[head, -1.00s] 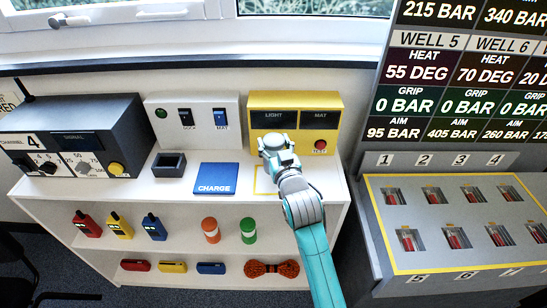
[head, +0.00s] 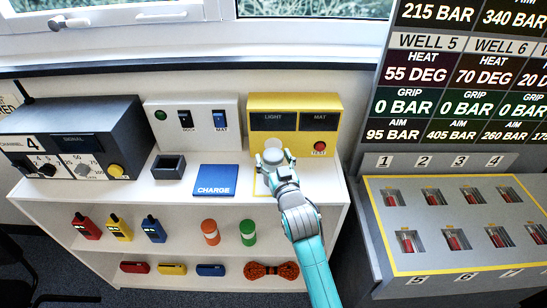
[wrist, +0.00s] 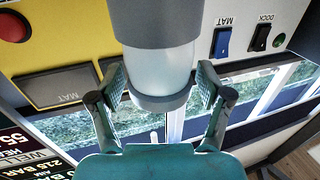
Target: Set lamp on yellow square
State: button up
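The lamp (head: 272,156) is a pale, translucent cylinder with grey ends. In the wrist view the lamp (wrist: 160,68) stands between the two finger pads of my gripper (wrist: 162,88). The pads lie close along its sides, and my gripper looks shut on it. In the head view my gripper (head: 275,163) is over the right part of the shelf top, in front of the yellow panel. The yellow square (head: 257,184) is an outline on the shelf top. My gripper and arm hide most of it. I cannot tell whether the lamp's base touches the surface.
The yellow panel (head: 252,130) stands right behind, with dark LIGHT and MAT windows and a red button (head: 319,146). A blue CHARGE pad (head: 215,180) lies left of the square, and a dark open holder (head: 168,167) beyond it. The sloped console (head: 455,215) stands to the right.

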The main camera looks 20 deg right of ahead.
jog(key=shift+r, duration=0.1)
jog(key=shift+r, duration=0.1)
jog(key=s, duration=1.2)
jog(key=shift+a, duration=0.2)
jog(key=s+f+g, duration=0.1)
jog(key=s+f, duration=0.4)
jog(key=s, duration=0.5)
jog(key=s+f+g, duration=0.1)
jog(key=s+f, duration=0.4)
jog(key=s, duration=0.6)
jog(key=s+r+g, duration=0.1)
jog(key=s+r, duration=0.1)
jog(key=s, duration=1.8)
jog(key=shift+s+d+y, duration=0.15)
jog(key=shift+s+y, duration=0.15)
jog(key=shift+s, duration=0.05)
